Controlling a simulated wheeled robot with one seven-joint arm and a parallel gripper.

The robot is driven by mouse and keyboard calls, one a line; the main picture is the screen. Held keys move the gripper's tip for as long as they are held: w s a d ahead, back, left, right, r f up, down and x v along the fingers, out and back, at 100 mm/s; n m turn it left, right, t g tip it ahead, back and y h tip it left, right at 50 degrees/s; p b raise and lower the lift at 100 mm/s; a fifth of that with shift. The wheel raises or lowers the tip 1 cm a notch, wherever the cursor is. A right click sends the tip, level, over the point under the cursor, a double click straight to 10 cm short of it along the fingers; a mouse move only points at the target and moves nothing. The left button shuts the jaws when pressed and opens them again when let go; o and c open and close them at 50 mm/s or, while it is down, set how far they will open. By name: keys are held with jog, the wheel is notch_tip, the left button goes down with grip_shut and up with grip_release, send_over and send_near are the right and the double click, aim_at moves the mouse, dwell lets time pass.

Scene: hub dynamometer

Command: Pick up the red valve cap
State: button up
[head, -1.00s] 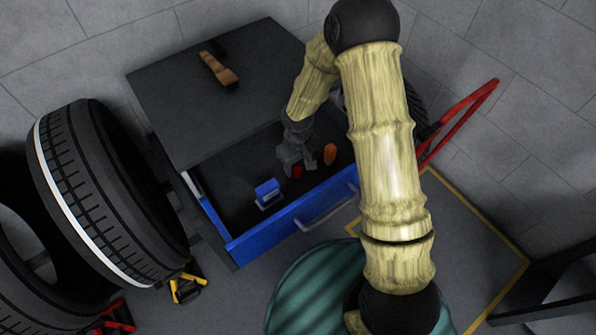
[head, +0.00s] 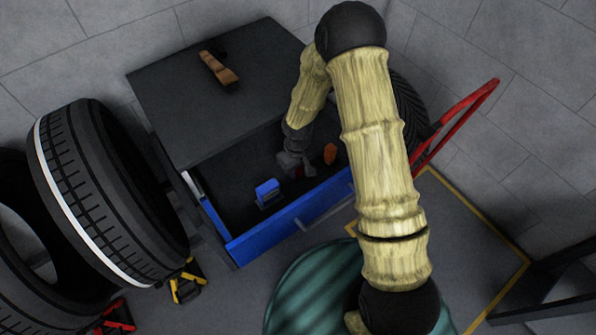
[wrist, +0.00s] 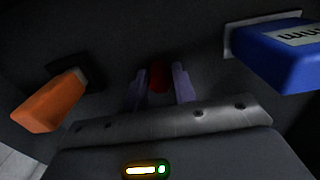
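The red valve cap (wrist: 158,78) lies on the dark floor of the open blue drawer. In the wrist view it shows between the tips of my gripper (wrist: 160,86), with a narrow gap at the right finger. I cannot tell whether the left finger touches it. My gripper (head: 296,166) is down inside the drawer and its fingers are apart. In the head view the red valve cap (head: 299,172) is mostly hidden by my gripper.
The open drawer (head: 285,222) also holds a blue box (head: 267,193) and an orange object (head: 330,153), one on either side of my gripper. The drawer's front wall is close. A wooden-handled tool (head: 218,68) lies on the cabinet top (head: 185,110). Tyres (head: 105,190) stand at left.

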notch_tip(320, 180, up, 10)
dwell(0.7)
dwell(0.4)
